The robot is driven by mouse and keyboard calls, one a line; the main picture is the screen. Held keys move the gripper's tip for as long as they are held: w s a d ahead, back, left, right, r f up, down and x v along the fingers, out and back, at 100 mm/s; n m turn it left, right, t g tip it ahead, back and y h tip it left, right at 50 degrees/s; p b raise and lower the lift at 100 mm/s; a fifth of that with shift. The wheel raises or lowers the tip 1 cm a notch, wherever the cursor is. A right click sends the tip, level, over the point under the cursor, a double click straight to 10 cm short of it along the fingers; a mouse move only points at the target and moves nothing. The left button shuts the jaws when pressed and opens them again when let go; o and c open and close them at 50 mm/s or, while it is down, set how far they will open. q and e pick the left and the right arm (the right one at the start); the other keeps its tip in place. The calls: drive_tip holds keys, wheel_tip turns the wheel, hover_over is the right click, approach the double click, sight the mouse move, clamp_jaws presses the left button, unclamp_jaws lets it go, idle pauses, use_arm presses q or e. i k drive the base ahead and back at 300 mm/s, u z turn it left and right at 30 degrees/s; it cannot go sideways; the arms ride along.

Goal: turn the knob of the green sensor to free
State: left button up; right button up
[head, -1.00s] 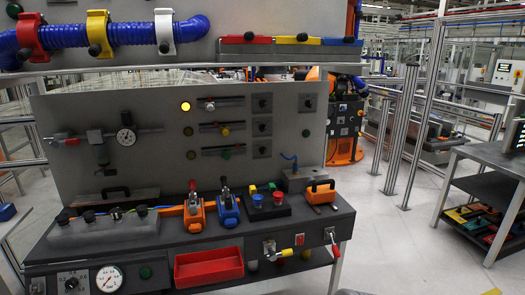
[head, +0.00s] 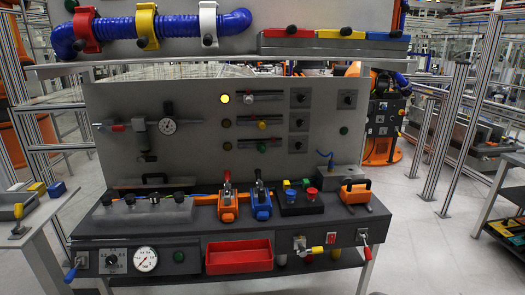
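On the grey upright panel (head: 190,160) are three rows, each with a round lamp, a dark rail and a black knob at right. The bottom rail carries a small green piece, which looks like the green sensor (head: 263,148). The knob in its row (head: 298,146) is black on a dark square plate; its pointer and any lettering are too small to read. The lamp in that row (head: 227,146) is dark. The top lamp (head: 225,98) glows yellow. Neither gripper is in view.
Another knob (head: 347,99) sits farther right on the panel. A side table (head: 52,215) stands at left. Open floor (head: 425,240) lies at right.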

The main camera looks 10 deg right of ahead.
sight(298, 145)
drive_tip(key=z, duration=0.55)
drive_tip(key=k, duration=0.7)
drive_tip(key=z, duration=0.65)
drive_tip(key=k, duration=0.4)
drive_tip(key=z, duration=0.75)
drive_tip(key=i, duration=2.15)
drive_tip(key=u, duration=0.95)
drive_tip(key=i, duration=1.65)
drive_tip(key=u, duration=1.25)
